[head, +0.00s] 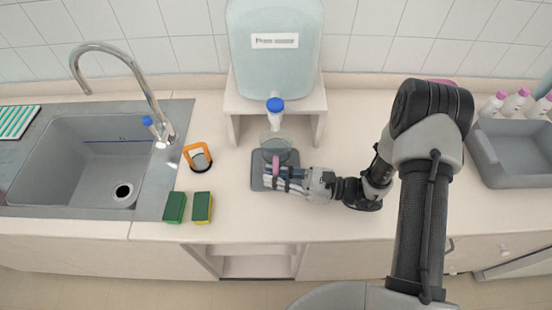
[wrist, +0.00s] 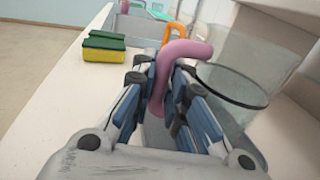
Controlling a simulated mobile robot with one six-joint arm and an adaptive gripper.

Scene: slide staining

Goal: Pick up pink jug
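The pink jug has a clear body (head: 283,144) and a pink handle (wrist: 183,50). It stands on a grey pad (head: 258,160) under the dispenser's spout, its handle facing the front of the counter. My gripper (head: 274,172) reaches in from the right. In the wrist view, my gripper's fingers (wrist: 163,95) lie on both sides of the handle, close against it, and appear shut on it. The clear body shows beyond the right finger (wrist: 240,85). The fingers hide the lower handle.
A water dispenser (head: 272,75) on a white stand (head: 240,104) rises behind the jug. A grey bin (head: 510,165) and bottles (head: 515,103) stand at right.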

